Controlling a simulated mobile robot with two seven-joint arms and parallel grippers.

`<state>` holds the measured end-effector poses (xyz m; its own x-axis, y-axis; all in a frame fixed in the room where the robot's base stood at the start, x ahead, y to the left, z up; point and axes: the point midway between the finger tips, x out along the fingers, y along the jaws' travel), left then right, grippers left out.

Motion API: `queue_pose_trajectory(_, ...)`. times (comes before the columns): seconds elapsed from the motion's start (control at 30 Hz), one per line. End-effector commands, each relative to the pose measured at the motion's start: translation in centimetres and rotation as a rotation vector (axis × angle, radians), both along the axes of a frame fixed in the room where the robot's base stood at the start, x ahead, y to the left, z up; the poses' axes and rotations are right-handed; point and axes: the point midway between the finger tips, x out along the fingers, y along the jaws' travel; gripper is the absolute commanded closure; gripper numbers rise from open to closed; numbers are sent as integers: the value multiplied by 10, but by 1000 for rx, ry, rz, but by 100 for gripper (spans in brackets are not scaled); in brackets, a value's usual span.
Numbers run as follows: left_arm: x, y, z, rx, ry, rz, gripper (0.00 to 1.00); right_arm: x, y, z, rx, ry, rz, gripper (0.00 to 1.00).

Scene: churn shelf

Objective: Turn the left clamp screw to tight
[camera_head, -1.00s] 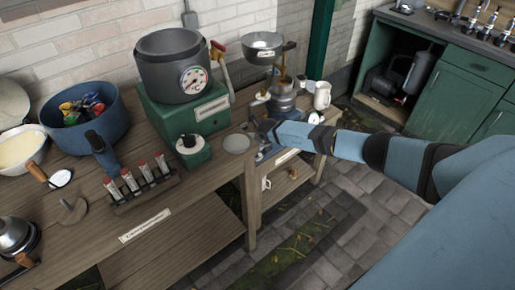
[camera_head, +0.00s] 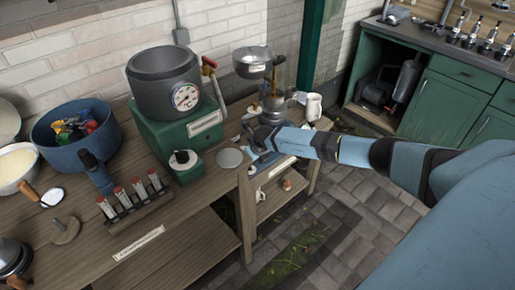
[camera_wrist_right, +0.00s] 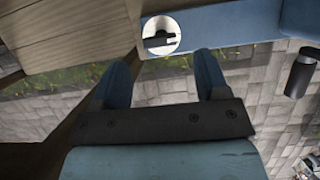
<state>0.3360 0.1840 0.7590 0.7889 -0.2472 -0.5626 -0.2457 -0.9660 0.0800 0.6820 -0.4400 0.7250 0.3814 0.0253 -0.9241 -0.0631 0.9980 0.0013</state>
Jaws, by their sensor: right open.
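In the right wrist view, a round white disc with a dark bar handle (camera_wrist_right: 161,36) sits at the edge of a blue base (camera_wrist_right: 225,24). I take this to be the left clamp screw. My right gripper (camera_wrist_right: 161,66) is open. Its two blue fingers point toward the disc, one to each side, with the disc just beyond the tips and nothing between them. In the head view my right gripper (camera_head: 259,138) is at the blue base (camera_head: 262,160) below the metal churn machine (camera_head: 272,103), and my arm hides the clamp there. My left gripper is not in view.
A grey pot with a dial (camera_head: 163,80) on a green stand (camera_head: 190,130) is left of my gripper. A white mug (camera_head: 313,106) stands behind my forearm. A flat grey disc (camera_head: 229,158) lies on the wooden bench (camera_head: 140,243). Paved floor is open in front.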

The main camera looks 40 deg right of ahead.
Motion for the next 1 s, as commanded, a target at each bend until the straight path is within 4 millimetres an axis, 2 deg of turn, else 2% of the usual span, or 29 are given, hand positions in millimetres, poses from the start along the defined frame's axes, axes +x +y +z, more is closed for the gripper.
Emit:
queue_pose_trajectory(0.03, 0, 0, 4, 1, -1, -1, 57, -5, -2, 15, -2, -1, 1, 32)
queue_pose_trajectory(0.2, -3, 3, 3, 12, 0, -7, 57, -20, -2, 49, -2, -1, 2, 32)
queue_pose_trajectory(0.4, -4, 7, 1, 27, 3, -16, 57, -32, -2, 77, -1, -1, 0, 32)
queue_pose_trajectory(0.6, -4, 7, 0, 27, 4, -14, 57, -36, -2, 88, -1, 0, 0, 32)
queue_pose_trajectory(1.0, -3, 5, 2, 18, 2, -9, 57, -36, -2, 88, -1, 0, 0, 32)
